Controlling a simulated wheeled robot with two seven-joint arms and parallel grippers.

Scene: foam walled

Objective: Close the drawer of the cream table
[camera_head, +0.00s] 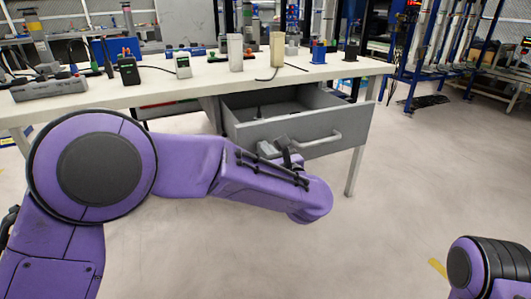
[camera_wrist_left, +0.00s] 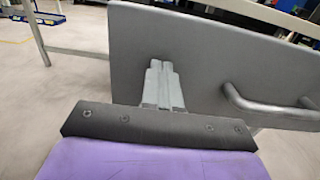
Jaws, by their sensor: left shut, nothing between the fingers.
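The cream table (camera_head: 330,70) runs across the back of the head view. Its grey drawer (camera_head: 345,122) stands pulled out under the tabletop, its inside showing, with a small dark item in it. The drawer's bar handle (camera_head: 318,142) is on the front; it also shows in the left wrist view (camera_wrist_left: 265,115). My left gripper (camera_head: 268,147) is shut and empty, its tips at the left part of the drawer front. In the left wrist view the shut fingers (camera_wrist_left: 160,70) point at the drawer front (camera_wrist_left: 205,60), left of the handle; whether they touch cannot be told. My right gripper is not in view.
Several items stand on the tabletop, among them a beige block (camera_head: 277,48), a white block (camera_head: 235,52) and a black device (camera_head: 129,69). A table leg (camera_head: 355,170) stands right of the drawer. Blue racks (camera_head: 420,60) are at the right. The floor in front is clear.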

